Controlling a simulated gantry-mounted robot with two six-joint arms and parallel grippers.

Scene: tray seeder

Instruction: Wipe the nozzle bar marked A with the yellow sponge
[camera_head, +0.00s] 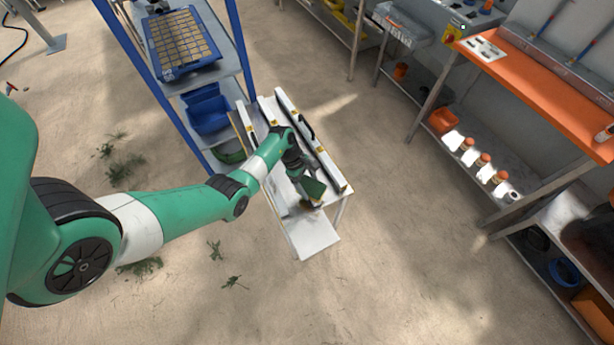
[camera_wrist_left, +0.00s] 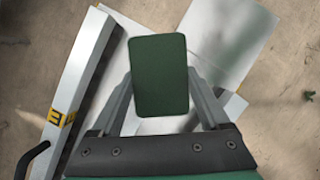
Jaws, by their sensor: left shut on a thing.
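My left gripper (camera_head: 309,202) is low over the front end of the white bench (camera_head: 316,246). It is shut on a block whose dark green face shows between the fingers in the left wrist view (camera_wrist_left: 160,75). Another bar (camera_head: 243,122) lies at the left. I cannot tell which bar is marked A. My right gripper is not in view.
A blue-framed rack with a seed tray (camera_head: 183,42) and a blue bin (camera_head: 207,110) stands left of the bench. A black handle (camera_head: 306,126) stands up among the bars. An orange workbench (camera_head: 540,85) is at the right. The floor between is clear.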

